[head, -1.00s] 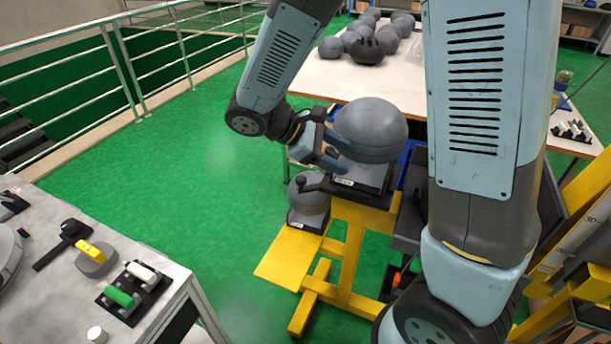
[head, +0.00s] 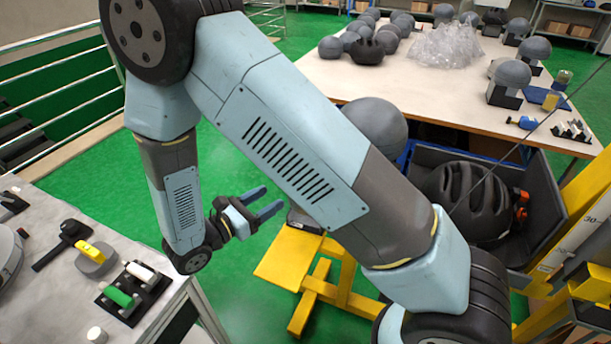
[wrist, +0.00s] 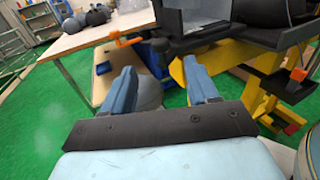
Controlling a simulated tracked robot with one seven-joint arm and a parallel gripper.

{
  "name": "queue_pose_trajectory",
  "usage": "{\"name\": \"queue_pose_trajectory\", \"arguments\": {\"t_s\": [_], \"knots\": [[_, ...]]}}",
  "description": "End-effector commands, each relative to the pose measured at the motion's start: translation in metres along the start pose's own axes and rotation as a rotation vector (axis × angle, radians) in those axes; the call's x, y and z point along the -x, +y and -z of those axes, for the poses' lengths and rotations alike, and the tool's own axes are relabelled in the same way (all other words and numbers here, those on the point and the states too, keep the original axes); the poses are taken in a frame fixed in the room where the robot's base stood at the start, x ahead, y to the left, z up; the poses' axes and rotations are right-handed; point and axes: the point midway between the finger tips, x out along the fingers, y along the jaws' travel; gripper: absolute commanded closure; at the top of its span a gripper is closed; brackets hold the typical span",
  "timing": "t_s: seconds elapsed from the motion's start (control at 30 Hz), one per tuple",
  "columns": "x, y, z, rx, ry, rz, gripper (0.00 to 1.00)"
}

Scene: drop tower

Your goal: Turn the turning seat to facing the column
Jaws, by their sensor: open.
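My gripper (head: 262,202) is open and empty, low over the green floor to the left of the yellow stand (head: 290,257). A large grey dome (head: 375,122) shows above my arm. My forearm hides the seat under it, so I cannot tell which way the turning seat faces. The column (head: 585,225) is yellow, with scale marks, at the right edge. In the wrist view both fingers (wrist: 160,88) are spread, with a grey rounded shape (wrist: 150,95) beyond and between them; I cannot tell that they touch it.
A black helmet (head: 468,200) sits in a dark tray (head: 545,190) near the column. A table (head: 345,82) with grey headforms and clear wrap stands behind. A workbench (head: 55,290) with handles is at left. An orange lever (wrist: 128,41) shows in the wrist view.

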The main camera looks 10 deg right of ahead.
Motion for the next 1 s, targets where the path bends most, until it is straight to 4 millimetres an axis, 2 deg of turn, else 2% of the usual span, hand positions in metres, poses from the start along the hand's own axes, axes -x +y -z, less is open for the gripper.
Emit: {"name": "queue_pose_trajectory", "arguments": {"t_s": [0.17,0.7,1.0], "knots": [[-0.012,0.000,0.001,0.002,-0.004,-0.003,0.41],[-0.103,0.000,0.000,0.001,-0.002,0.000,0.41],[-0.133,0.000,0.000,0.001,-0.002,-0.002,0.41]]}}
